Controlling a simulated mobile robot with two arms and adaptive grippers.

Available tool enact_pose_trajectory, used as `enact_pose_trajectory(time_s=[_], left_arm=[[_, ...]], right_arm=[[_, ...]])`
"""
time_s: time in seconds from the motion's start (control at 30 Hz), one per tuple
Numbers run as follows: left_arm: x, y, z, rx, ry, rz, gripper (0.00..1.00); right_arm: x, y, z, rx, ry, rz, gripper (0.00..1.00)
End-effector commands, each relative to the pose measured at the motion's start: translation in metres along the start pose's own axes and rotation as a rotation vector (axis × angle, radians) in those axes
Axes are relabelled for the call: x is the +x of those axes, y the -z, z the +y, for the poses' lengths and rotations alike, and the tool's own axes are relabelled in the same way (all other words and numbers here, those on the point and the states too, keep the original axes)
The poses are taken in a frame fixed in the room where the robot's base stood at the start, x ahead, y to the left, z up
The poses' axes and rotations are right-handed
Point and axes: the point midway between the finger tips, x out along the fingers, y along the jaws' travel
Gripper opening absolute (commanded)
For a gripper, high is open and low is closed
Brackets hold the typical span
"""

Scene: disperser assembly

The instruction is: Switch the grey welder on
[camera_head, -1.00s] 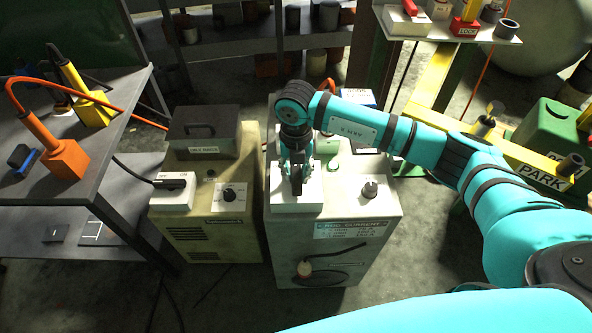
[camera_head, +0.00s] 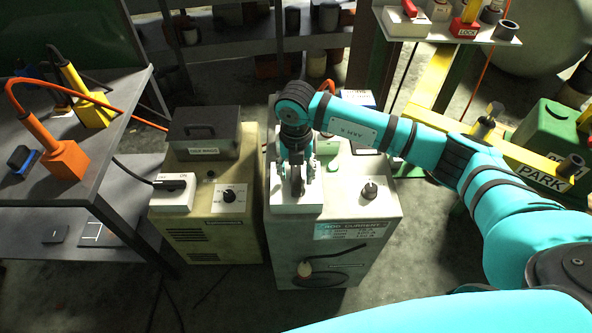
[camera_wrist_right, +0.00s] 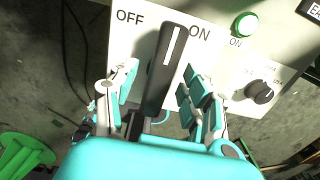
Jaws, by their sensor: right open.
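The grey welder (camera_head: 345,225) stands on the floor at the centre of the head view. Its white switch plate (camera_head: 292,207) is at the left of its top. In the right wrist view the black lever (camera_wrist_right: 168,65) with a white stripe lies between the OFF and ON marks, its end leaning nearer ON. A green lamp (camera_wrist_right: 245,25) marked ON sits to its right. My right gripper (camera_head: 298,185) is over the plate, also in the right wrist view (camera_wrist_right: 160,88). Its fingers are open on both sides of the lever, with visible gaps. My left gripper is out of view.
A yellowish welder (camera_head: 205,225) with its own OFF/ON switch stands close on the left. A table (camera_head: 115,165) with orange and yellow tools is farther left. A dark knob (camera_wrist_right: 260,92) is right of the lever. Yellow rails (camera_head: 525,168) are at the right.

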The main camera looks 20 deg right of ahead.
Motion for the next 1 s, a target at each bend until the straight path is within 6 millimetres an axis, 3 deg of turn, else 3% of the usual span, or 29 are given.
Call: enact_pose_trajectory(time_s=[0.13, 0.27, 0.7, 1.0], left_arm=[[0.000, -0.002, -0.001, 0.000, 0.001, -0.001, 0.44], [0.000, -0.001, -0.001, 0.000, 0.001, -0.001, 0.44], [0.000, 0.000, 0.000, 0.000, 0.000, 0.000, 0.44], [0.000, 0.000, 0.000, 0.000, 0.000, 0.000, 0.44]], right_arm=[[-0.004, 0.000, 0.000, -0.001, 0.000, 0.000, 0.48], [-0.020, 0.000, 0.001, -0.001, -0.002, -0.002, 0.48], [-0.105, -0.001, 0.000, 0.000, 0.000, -0.002, 0.48], [-0.120, 0.000, 0.000, 0.000, 0.000, 0.001, 0.48]])
